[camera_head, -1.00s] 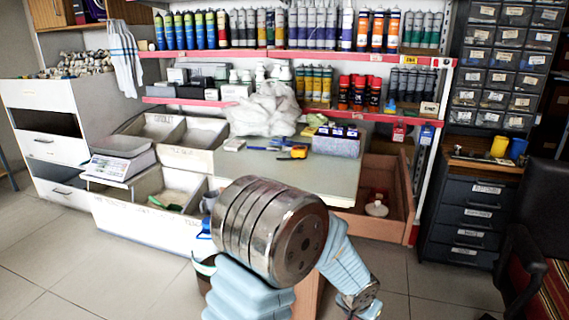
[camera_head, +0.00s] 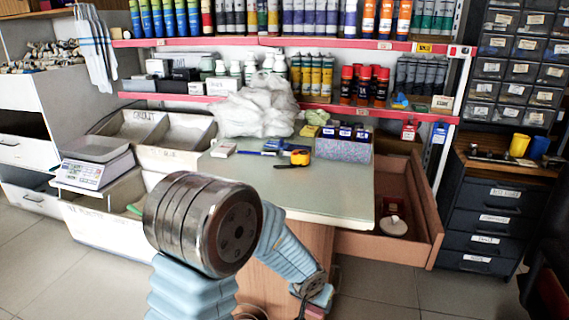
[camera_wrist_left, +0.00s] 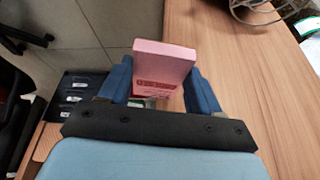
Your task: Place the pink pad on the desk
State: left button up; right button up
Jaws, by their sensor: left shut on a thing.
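The pink pad (camera_wrist_left: 165,62) is a small flat block with dark red print on its face. In the left wrist view it sits between the two blue fingers of my left gripper (camera_wrist_left: 160,84), which is shut on it. In the head view my left gripper (camera_head: 315,292) is low in the picture, in front of the desk's wooden side and below the desk top, small and partly hidden by my arm. The desk (camera_head: 345,190) has a pale grey-green top, partly covered by my arm in front. My right gripper is not in view.
On the desk's back part are a yellow tape measure (camera_head: 299,158), a white plastic bag (camera_head: 255,108) and a patterned box (camera_head: 343,148). The front right of the top is clear. A scale (camera_head: 92,165) stands left; an open wooden drawer (camera_head: 425,225) lies right.

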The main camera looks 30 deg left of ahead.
pick_arm(q)
jog(key=shift+s+d+f, duration=0.1)
jog(key=shift+s+d, duration=0.1)
jog(key=shift+s, duration=0.05)
jog(key=shift+s+f, duration=0.15)
jog(key=shift+f, duration=0.1)
